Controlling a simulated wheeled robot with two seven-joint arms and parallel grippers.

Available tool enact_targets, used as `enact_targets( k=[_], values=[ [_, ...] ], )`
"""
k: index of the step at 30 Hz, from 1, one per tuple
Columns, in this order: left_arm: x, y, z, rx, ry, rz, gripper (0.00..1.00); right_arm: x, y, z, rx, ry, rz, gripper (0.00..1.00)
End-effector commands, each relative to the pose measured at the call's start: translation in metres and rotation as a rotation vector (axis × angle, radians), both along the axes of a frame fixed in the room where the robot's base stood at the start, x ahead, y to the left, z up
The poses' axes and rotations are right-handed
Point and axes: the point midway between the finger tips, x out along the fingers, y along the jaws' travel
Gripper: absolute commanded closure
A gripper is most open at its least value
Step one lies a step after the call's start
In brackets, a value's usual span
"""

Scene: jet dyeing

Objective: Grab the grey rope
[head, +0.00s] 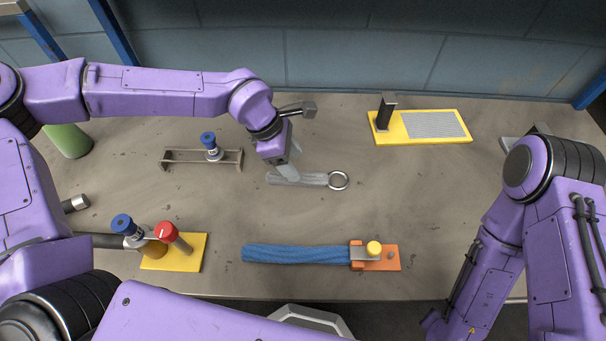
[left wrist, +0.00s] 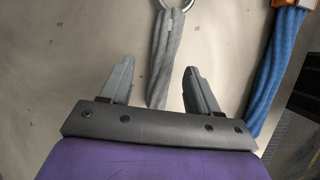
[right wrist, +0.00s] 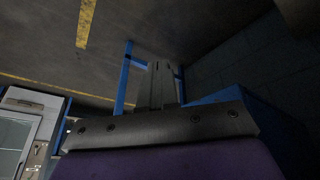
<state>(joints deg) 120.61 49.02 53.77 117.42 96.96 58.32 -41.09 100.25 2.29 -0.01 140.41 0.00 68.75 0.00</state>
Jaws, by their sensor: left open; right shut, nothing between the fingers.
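The grey rope (head: 312,180) lies on the workbench in the middle of the head view, with a metal ring (head: 339,180) at its right end. My left gripper (head: 287,173) is open and points down over the rope's left part. In the left wrist view the rope (left wrist: 166,45) runs between the two spread fingers of my left gripper (left wrist: 158,66), not gripped. The fingers hide part of the rope in the head view. My right gripper (right wrist: 160,66) is shut and empty in the right wrist view, away from the rope.
A blue rope (head: 295,254) with an orange clamp plate (head: 392,262) lies near the front edge. A yellow plate with red and blue knobs (head: 190,262) is front left. A small metal rack (head: 180,162) stands left, a yellow tray (head: 395,133) back right. Bench right of the ring is clear.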

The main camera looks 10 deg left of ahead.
Motion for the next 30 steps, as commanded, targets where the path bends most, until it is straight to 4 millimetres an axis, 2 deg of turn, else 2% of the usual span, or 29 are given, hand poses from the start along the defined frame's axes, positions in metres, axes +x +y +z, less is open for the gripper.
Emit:
enact_targets(
  k=[9,21,22,23,27,30],
  values=[
    [-0.005,-0.022,-0.044,0.002,0.003,0.000,0.39,0.000,0.000,0.006,-0.001,-0.001,0.000,1.00],
    [-0.004,-0.022,-0.047,0.000,0.000,0.001,0.39,0.000,0.000,0.006,0.000,-0.001,0.000,1.00],
    [-0.004,-0.022,-0.047,0.000,0.000,0.001,0.42,0.000,0.000,0.007,0.000,-0.001,0.000,1.00],
    [-0.004,-0.022,-0.047,0.000,0.000,0.001,0.52,0.000,0.000,0.006,0.000,-0.001,0.000,1.00],
    [-0.004,-0.023,-0.047,0.000,0.000,0.001,0.97,0.000,0.000,0.006,-0.001,-0.001,0.000,1.00],
    [-0.004,-0.023,-0.047,0.000,0.000,0.001,1.00,0.000,0.000,0.006,0.000,-0.001,0.000,1.00]
  ],
)
